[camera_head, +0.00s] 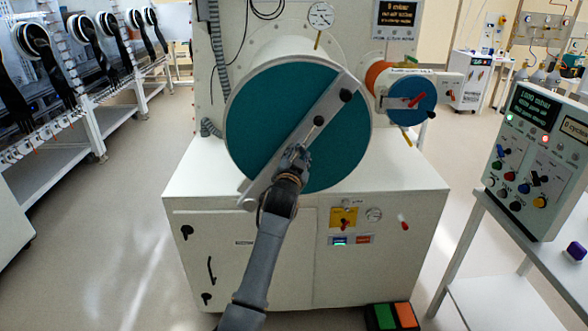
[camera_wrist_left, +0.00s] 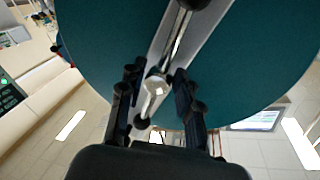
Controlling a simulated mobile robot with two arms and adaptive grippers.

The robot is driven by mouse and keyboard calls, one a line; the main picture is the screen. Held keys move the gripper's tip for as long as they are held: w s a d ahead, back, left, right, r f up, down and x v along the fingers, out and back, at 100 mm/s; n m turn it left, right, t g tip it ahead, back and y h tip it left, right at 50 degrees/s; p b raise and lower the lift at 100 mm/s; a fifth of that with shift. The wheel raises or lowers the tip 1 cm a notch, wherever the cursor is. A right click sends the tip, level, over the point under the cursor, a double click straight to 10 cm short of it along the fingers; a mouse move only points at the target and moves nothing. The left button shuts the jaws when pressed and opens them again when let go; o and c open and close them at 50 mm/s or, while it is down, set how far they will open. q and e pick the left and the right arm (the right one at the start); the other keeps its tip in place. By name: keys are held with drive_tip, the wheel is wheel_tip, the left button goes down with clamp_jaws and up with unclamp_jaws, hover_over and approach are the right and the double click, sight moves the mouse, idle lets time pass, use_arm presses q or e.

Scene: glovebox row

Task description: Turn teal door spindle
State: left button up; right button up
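The large round teal door (camera_head: 262,115) closes the drum end on the white cabinet. A grey bar (camera_head: 330,105) crosses it diagonally, with a black knob near its upper end. The silver spindle handle (camera_head: 312,133) lies along the bar's middle, with a black ball at its upper end. My left gripper (camera_head: 297,153) is at the spindle's lower part. In the left wrist view, my left gripper (camera_wrist_left: 157,74) has its fingers apart on either side of the silver spindle hub (camera_wrist_left: 156,84). I cannot tell whether they touch it. My right gripper is out of view.
A smaller blue door (camera_head: 417,110) with a red handle is to the right. A gauge (camera_head: 320,15) stands above the drum. The cabinet top (camera_head: 200,180) is bare. A control panel on a stand (camera_head: 535,155) is at right. A green-and-orange pedal (camera_head: 393,316) sits on the floor.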

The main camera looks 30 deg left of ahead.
use_arm(q)
drive_tip(key=v, duration=1)
drive_tip(key=shift+w, duration=0.15)
drive_tip(key=s+d+f+g+h, duration=0.1)
drive_tip(key=d+f+g, duration=0.1)
drive_tip(key=f, duration=0.9)
drive_tip(key=s+d+f+m+g+h, duration=0.1)
drive_tip(key=s+d+f+h, duration=0.15)
drive_tip(key=f, duration=0.85)
drive_tip(key=s+d+f+g+h, duration=0.1)
drive_tip(key=d+f+g, duration=0.1)
drive_tip(key=f, duration=0.8)
drive_tip(key=s+d+f+g, duration=0.2)
drive_tip(key=s+f, duration=0.6)
drive_tip(key=f, duration=0.2)
drive_tip(key=s+d+f+g, duration=0.2)
drive_tip(key=s+f, duration=0.5)
drive_tip(key=f, duration=0.3)
drive_tip(key=s+f+g, duration=0.2)
drive_tip(key=s+f, duration=0.3)
drive_tip(key=s, duration=0.7)
drive_tip(key=s+f+g+h, duration=0.1)
drive_tip(key=s+f, duration=0.5)
drive_tip(key=s, duration=0.6)
drive_tip(key=s+f+g, duration=0.4)
drive_tip(key=s+f, duration=0.1)
drive_tip(key=s, duration=0.8)
drive_tip(key=shift+f+n, duration=0.25)
drive_tip(key=shift+n, duration=0.05)
drive_tip(key=shift+w+a, duration=0.1)
